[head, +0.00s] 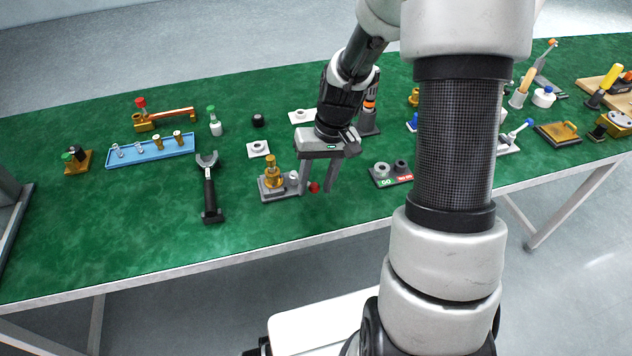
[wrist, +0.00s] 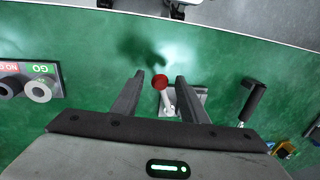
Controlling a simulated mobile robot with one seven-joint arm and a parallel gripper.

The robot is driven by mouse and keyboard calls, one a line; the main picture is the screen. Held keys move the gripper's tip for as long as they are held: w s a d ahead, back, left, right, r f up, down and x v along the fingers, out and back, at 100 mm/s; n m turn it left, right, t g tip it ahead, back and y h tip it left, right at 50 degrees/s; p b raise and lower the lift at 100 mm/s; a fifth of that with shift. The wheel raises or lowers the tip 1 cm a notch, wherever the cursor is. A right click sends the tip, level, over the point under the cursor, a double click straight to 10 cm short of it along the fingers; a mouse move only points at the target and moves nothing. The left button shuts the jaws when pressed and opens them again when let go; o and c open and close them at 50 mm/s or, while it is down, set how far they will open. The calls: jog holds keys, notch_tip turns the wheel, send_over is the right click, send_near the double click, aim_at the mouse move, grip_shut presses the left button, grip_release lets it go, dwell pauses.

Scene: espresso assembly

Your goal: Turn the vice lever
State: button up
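The vice (head: 276,193) is a small grey block near the table's front edge, with a brass part (head: 271,172) standing upright in it. Its lever ends in a red knob (head: 314,187) on the right side. In the wrist view the red knob (wrist: 160,82) and the silver lever shaft (wrist: 168,102) lie between my two fingers; part of the vice (wrist: 197,100) shows behind the right finger. My gripper (head: 316,192) points down over the lever and is open, with a gap on both sides of the knob (wrist: 160,84). I cannot tell whether a finger touches the lever.
A black-handled fork tool (head: 209,190) lies left of the vice. A GO/NO GO gauge block (head: 391,174) is to the right. A blue tray (head: 151,150) with small parts and a white ring piece (head: 259,149) stand behind. The green table between vice and front edge is clear.

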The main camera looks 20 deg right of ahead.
grip_shut()
